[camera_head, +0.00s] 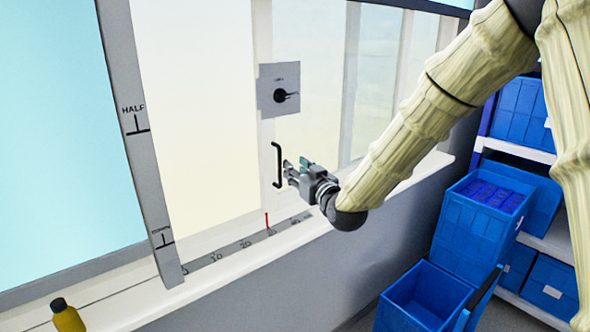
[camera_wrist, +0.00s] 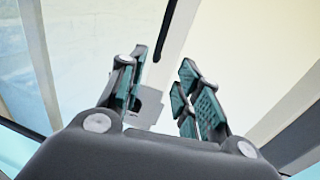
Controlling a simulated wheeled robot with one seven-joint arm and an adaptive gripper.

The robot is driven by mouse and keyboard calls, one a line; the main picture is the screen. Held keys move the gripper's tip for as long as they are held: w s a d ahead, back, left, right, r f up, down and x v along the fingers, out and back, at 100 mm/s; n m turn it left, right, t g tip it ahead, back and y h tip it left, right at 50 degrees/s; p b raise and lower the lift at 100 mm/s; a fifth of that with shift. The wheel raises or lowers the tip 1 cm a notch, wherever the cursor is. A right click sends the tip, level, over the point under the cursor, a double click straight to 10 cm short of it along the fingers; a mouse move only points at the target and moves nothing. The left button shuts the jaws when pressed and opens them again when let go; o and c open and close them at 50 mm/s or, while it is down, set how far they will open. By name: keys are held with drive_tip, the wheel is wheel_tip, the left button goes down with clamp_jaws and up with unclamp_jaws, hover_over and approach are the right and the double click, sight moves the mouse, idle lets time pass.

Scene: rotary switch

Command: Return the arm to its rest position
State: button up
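My arm (camera_head: 425,115) reaches in from the upper right and bends down to my gripper (camera_head: 288,173) in front of the sliding window. In the wrist view my gripper (camera_wrist: 165,78) has its two teal-padded fingers spread apart, with nothing held between them. In the head view the fingertips are just right of a black vertical pull handle (camera_head: 277,165); I cannot tell whether they touch it. A dark bar (camera_wrist: 166,30) between the fingers in the wrist view looks like this handle. The rotary switch (camera_head: 281,96) is a black knob on a grey plate above my gripper.
A white sill (camera_head: 235,260) with a marked scale runs below the gripper. A yellow bottle (camera_head: 67,317) stands at the lower left. Blue bins (camera_head: 478,225) and shelves fill the right side, beneath and beside my arm.

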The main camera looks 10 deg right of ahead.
drive_tip(key=s+d+f+m+g+h, duration=0.1)
drive_tip(key=s+f+g, duration=0.15)
drive_tip(key=f, duration=0.75)
drive_tip(key=s+d+f+m+g+h, duration=0.15)
drive_tip(key=s+f, duration=0.25)
drive_tip(key=f, duration=0.7)
drive_tip(key=s+d+f+g+h, duration=0.1)
drive_tip(key=s+d+f+g, duration=0.15)
drive_tip(key=s+f, duration=0.75)
drive_tip(key=s+d+f+g+h, duration=0.1)
drive_tip(key=s+d+f+g, duration=0.15)
drive_tip(key=s+f, duration=0.7)
drive_tip(key=s+d+f+g, duration=0.1)
drive_tip(key=s+f+g, duration=0.1)
drive_tip(key=s+f, duration=0.3)
drive_tip(key=s+d+f+m+g+h, duration=0.1)
drive_tip(key=s+f, duration=0.4)
drive_tip(key=s, duration=0.8)
drive_tip(key=s+d+f+m+g+h, duration=0.1)
drive_tip(key=s+d+f+g, duration=0.2)
drive_tip(key=s, duration=0.6)
wheel_tip(320, 180, down, 2)
drive_tip(key=shift+s+f+g, duration=0.1)
drive_tip(key=shift+s+g, duration=0.3)
drive_tip(key=shift+g, duration=0.5)
